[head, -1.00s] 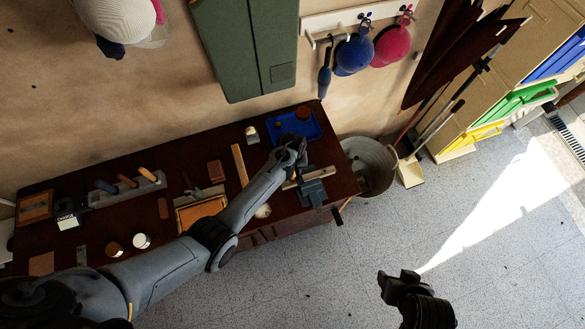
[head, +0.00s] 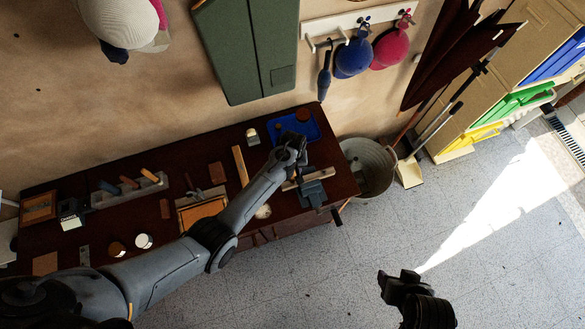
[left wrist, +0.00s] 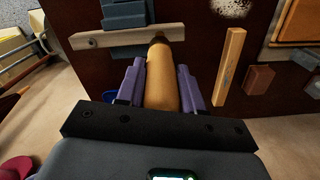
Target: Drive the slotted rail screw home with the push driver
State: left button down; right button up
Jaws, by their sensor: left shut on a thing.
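My left gripper (head: 296,150) is over the right end of the workbench. In the left wrist view its purple-grey fingers (left wrist: 158,88) are shut on the push driver's orange-tan handle (left wrist: 162,80). The handle's dark far end overlaps the pale wooden rail (left wrist: 125,36); the driver's tip is hidden, so contact cannot be told. The blue-grey vise (left wrist: 124,12) holds the rail; the vise also shows in the head view (head: 313,190). A small round spot, perhaps a screw head (left wrist: 92,42), shows on the rail. My right gripper (head: 398,284) hangs over the floor, its jaw state unclear.
The dark bench (head: 160,243) also carries a blue tray (head: 312,128), a wooden strip (head: 240,165), a tool rack (head: 130,193) and small blocks. A metal bucket (head: 368,168) stands by the bench's right end. The grey floor (head: 320,270) in front is open.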

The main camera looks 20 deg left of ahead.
pick_arm(q)
jog(key=shift+r, duration=2.25)
jog(key=shift+f, duration=0.1)
notch_tip(320, 180, down, 6)
jog(key=shift+r+b, duration=0.25)
jog(key=shift+b, duration=0.2)
jog(key=shift+f+b, duration=0.45)
jog(key=shift+f, duration=0.3)
jog(key=shift+r, duration=0.2)
